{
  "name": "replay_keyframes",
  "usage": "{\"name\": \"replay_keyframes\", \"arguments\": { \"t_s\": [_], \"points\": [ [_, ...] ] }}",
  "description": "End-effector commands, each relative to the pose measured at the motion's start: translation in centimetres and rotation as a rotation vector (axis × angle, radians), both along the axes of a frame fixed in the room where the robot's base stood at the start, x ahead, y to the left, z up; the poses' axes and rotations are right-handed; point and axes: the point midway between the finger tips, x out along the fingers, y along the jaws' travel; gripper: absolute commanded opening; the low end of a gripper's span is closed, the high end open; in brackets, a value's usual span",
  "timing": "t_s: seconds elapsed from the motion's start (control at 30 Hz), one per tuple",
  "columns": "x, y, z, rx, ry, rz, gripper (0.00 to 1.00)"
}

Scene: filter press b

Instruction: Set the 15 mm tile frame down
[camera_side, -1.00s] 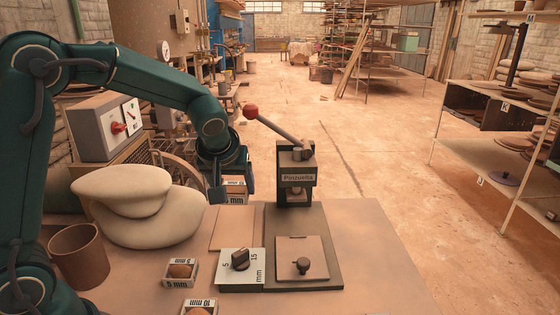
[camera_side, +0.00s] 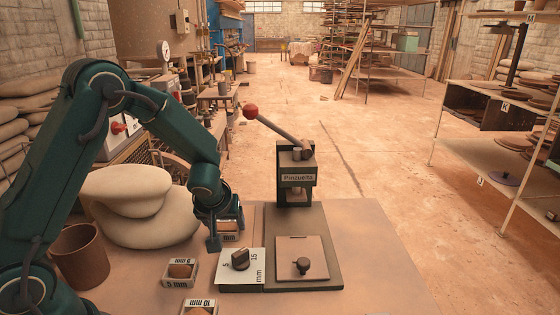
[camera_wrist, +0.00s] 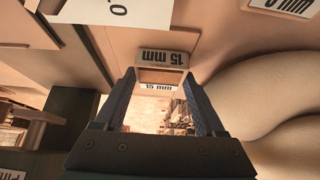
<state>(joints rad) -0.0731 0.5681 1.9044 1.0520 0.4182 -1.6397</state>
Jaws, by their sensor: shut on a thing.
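The 15 mm tile frame (camera_side: 230,226) is held between the fingers of my gripper (camera_side: 228,233), low over the tan board on the table beside the press. In the wrist view the frame (camera_wrist: 162,57) shows its "15 mm" labels and an open middle, with a blue-grey finger on each side. My gripper (camera_wrist: 160,75) is shut on it. Much of the frame is hidden by the fingers in the side view. I cannot tell whether its underside touches the board.
The white dial plate (camera_side: 230,282) with its black knob is just in front. The Pinzuelta press (camera_side: 297,178) stands right, with a knobbed plate (camera_side: 290,248) on its base. Frames marked 5 mm (camera_side: 177,284) and 10 mm (camera_side: 200,302), a brown pot (camera_side: 80,258) and pale sacks (camera_side: 150,230) are left.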

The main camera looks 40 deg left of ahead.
Motion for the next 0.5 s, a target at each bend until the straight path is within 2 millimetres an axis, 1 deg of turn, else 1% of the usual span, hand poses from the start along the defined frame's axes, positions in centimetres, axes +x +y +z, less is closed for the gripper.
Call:
{"name": "replay_keyframes", "arguments": {
  "t_s": [0.2,0.33,0.37,0.4,0.43,0.5],
  "points": [
    [0.06,-0.01,0.04,0.000,-0.002,0.000,0.00],
    [0.06,-0.03,-0.27,0.000,-0.001,-0.001,0.00],
    [0.05,-0.02,-0.27,0.000,-0.001,-0.001,0.79],
    [0.05,-0.02,-0.25,0.000,-0.001,-0.001,0.95],
    [0.05,-0.02,-0.24,0.000,-0.002,0.000,1.00],
    [0.05,-0.01,-0.24,0.000,-0.002,0.000,1.00]
  ]
}}
